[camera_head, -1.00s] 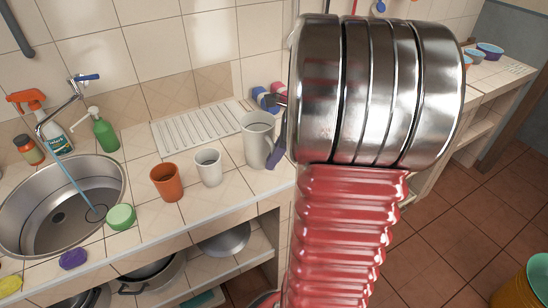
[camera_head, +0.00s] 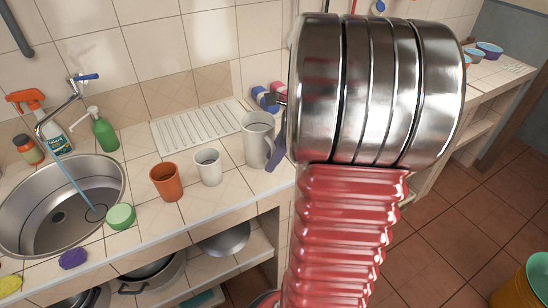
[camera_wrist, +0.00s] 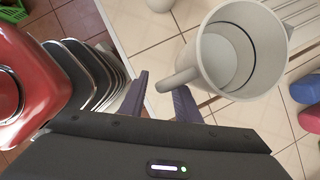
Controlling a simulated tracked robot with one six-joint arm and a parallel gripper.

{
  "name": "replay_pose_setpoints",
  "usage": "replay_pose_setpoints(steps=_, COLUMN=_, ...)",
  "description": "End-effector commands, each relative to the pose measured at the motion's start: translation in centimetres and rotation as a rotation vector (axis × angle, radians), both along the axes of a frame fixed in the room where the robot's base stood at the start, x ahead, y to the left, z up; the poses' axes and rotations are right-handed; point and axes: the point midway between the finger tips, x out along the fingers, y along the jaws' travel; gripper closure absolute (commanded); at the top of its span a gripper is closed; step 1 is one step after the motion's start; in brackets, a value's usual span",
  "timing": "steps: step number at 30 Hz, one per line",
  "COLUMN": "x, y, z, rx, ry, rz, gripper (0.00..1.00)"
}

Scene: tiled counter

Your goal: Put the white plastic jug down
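The white plastic jug (camera_head: 257,133) stands upright on the tiled counter, at the right end of the row of cups. In the wrist view I look down into the empty jug (camera_wrist: 232,52), with its handle pointing left toward my gripper (camera_wrist: 161,84). The two purple fingers are apart, and the outer end of the handle lies close to the gap between their tips. I see no clear grip on it. In the head view one finger shows at the jug's right side; my arm hides the rest of the gripper.
A white mug (camera_head: 208,168) and an orange cup (camera_head: 166,182) stand left of the jug. A ribbed drainboard (camera_head: 196,124) lies behind them. Blue and pink items (camera_head: 262,97) sit behind the jug. The sink (camera_head: 62,215) is at left. The counter's front edge is close to the jug.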

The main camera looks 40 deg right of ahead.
Motion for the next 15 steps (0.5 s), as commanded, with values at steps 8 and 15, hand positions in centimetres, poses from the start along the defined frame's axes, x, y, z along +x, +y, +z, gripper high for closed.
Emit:
replay_pose_setpoints(steps=8, x=-1.0, y=-1.0, z=3.2, rx=-0.002, ry=-0.003, rz=-0.002, gripper=0.71)
replay_pose_setpoints(steps=15, x=-2.3, y=-2.1, z=7.1, rx=-0.003, ry=-0.002, rz=-0.002, gripper=0.71)
